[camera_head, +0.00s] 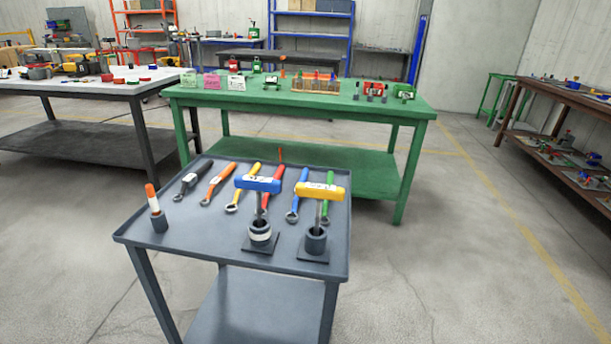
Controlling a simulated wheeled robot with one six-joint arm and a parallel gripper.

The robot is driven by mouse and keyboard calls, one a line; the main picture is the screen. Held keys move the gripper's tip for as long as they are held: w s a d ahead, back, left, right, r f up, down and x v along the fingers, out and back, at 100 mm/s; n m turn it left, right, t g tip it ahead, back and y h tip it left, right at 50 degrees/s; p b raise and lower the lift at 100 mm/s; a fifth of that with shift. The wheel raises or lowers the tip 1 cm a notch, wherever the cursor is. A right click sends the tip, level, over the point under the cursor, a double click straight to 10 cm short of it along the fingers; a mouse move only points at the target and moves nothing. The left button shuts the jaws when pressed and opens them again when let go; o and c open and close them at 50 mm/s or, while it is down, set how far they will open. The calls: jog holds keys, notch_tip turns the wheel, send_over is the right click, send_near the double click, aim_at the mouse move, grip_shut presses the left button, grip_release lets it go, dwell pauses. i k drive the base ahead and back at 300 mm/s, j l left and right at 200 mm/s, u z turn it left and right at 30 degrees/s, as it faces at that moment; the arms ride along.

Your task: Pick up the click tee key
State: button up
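Two T-handled keys stand upright in dark round sockets at the front right of a grey cart (190,262). One has a blue handle (257,184) with a pale label; its socket (261,234) carries a light band. The other has a yellow handle (319,191), also labelled, in a plain dark socket (316,241). The labels are too small to read, so I cannot tell which one is the click tee key. My gripper is not in view.
Several wrenches, including a black one (188,181) and an orange one (217,183), lie behind the keys. An orange-and-white handled tool (153,198) stands in a holder at left. A green table (250,98) is behind the cart. Floor right of the cart is clear.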

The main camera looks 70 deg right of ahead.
aim_at(258, 185)
jog(key=z, duration=1.4)
